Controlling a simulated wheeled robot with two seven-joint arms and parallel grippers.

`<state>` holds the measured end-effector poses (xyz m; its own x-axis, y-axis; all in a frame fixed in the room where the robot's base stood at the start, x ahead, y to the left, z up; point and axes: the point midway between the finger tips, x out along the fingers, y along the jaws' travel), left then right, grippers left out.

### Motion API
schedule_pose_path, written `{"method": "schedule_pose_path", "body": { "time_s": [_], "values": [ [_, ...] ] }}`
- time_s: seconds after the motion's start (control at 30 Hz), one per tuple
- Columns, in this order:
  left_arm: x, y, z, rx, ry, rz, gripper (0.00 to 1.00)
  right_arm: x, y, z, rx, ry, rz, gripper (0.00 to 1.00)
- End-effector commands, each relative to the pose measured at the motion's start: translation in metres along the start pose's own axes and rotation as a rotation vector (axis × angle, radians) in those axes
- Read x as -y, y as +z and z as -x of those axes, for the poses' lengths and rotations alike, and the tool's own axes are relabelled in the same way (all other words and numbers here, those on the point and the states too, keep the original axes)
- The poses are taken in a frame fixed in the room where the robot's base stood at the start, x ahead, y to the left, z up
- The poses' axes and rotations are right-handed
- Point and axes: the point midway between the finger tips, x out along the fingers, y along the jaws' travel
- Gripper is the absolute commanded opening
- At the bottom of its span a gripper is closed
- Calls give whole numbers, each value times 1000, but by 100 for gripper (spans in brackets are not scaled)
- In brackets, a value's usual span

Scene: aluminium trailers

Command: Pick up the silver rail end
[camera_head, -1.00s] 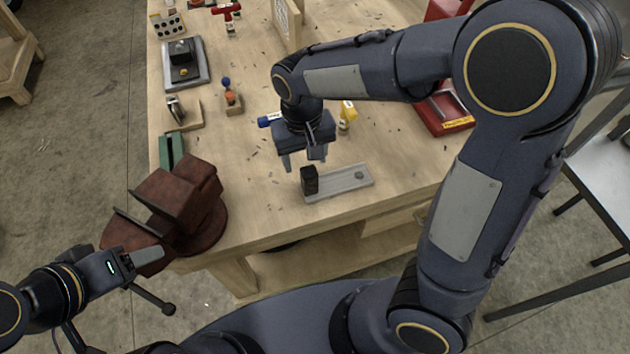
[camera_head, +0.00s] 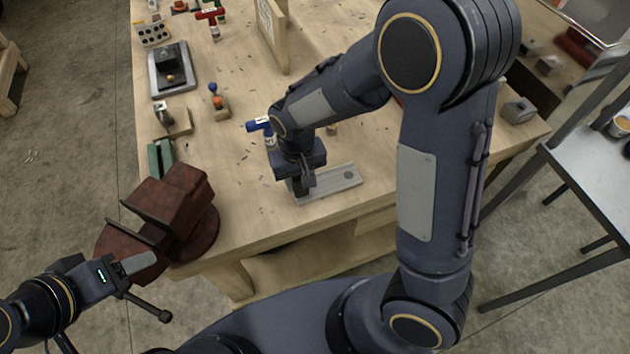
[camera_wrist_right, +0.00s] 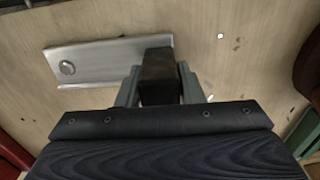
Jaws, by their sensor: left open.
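The silver rail end (camera_head: 335,182) lies flat near the front edge of the wooden workbench, with a dark block standing at its left end. It also shows in the right wrist view (camera_wrist_right: 95,62), with a round bolt head near one end. My right gripper (camera_head: 301,188) is down over the dark block (camera_wrist_right: 158,75), with one finger on each side of it. I cannot tell whether the fingers press on it. In the head view the gripper hides most of the block. My left gripper (camera_head: 138,266) is open and empty, low at the left by the vise.
A rusty red vise (camera_head: 170,205) stands at the bench's left front corner. A blue-capped bottle (camera_head: 262,126) is just behind my right gripper. A green block (camera_head: 160,158) and several small fixtures line the left edge. The bench centre is mostly clear.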

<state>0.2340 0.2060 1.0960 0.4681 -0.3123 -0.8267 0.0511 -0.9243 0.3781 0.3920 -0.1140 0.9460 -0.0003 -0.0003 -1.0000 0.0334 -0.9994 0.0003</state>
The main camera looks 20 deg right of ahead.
Motion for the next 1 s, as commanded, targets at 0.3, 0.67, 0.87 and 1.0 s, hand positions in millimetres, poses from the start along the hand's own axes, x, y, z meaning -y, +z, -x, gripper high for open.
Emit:
{"method": "schedule_pose_path", "body": {
  "time_s": [0.3,0.67,0.87,1.0],
  "values": [
    [0,0,0,0,0,0,58,0,0,1,-1,0,0,0],
    [0,0,0,0,0,0,58,1,-1,10,-4,-2,1,0],
    [1,1,-2,0,0,0,58,3,6,42,-7,-6,3,0],
    [2,2,-4,0,0,0,58,6,33,72,-9,-7,4,0]
  ]
}}
